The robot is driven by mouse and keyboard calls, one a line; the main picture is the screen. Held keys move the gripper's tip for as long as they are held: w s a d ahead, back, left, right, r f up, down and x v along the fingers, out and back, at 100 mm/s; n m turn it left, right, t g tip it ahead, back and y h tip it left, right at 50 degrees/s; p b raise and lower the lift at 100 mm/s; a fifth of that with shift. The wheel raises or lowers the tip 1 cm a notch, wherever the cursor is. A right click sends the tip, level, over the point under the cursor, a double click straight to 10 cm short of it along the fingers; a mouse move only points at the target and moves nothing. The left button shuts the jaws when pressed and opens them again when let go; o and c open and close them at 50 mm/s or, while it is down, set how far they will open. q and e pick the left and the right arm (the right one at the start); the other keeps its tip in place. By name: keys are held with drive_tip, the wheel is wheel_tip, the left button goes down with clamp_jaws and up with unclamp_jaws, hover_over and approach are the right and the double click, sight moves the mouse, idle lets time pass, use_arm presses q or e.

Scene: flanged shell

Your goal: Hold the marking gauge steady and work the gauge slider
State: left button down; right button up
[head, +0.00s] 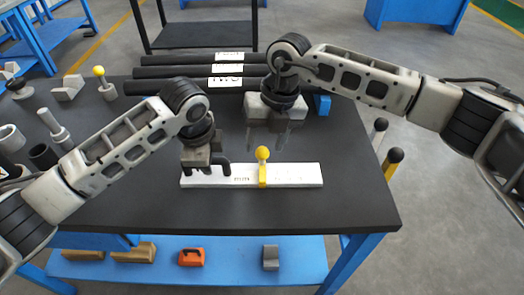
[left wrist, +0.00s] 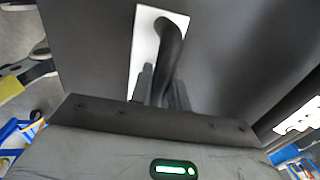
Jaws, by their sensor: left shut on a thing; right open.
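The marking gauge is a long white bar (head: 300,175) lying flat on the dark table top. A yellow slider (head: 262,176) with a yellow ball knob (head: 262,153) sits around the middle of the bar. My left gripper (head: 205,168) is shut on the black handle (head: 222,163) at the bar's left end. The left wrist view shows the handle (left wrist: 170,45) between the fingers (left wrist: 161,90), with the white bar (left wrist: 144,45) beyond; the slider is not visible there. My right gripper (head: 264,138) is open and empty, above and behind the slider, apart from the knob.
Several black tubes with white labels (head: 228,82) lie along the table's back. Grey parts and a yellow-knobbed piece (head: 101,75) stand at the left. Knobbed rods (head: 394,158) stand beyond the right edge. The table (head: 340,205) is clear right of the bar and in front.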

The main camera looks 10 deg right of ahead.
sight(264, 148)
drive_tip(key=shift+a+f, duration=0.2)
drive_tip(key=shift+f, duration=0.7)
drive_tip(key=shift+a+f, duration=0.15)
drive_tip(key=shift+f, duration=0.75)
clamp_jaws()
drive_tip(key=d, duration=0.5)
drive_tip(key=s+d, duration=0.1)
drive_tip(key=d, duration=0.1)
drive_tip(key=shift+d, duration=0.3)
unclamp_jaws()
drive_tip(key=shift+r, duration=0.15)
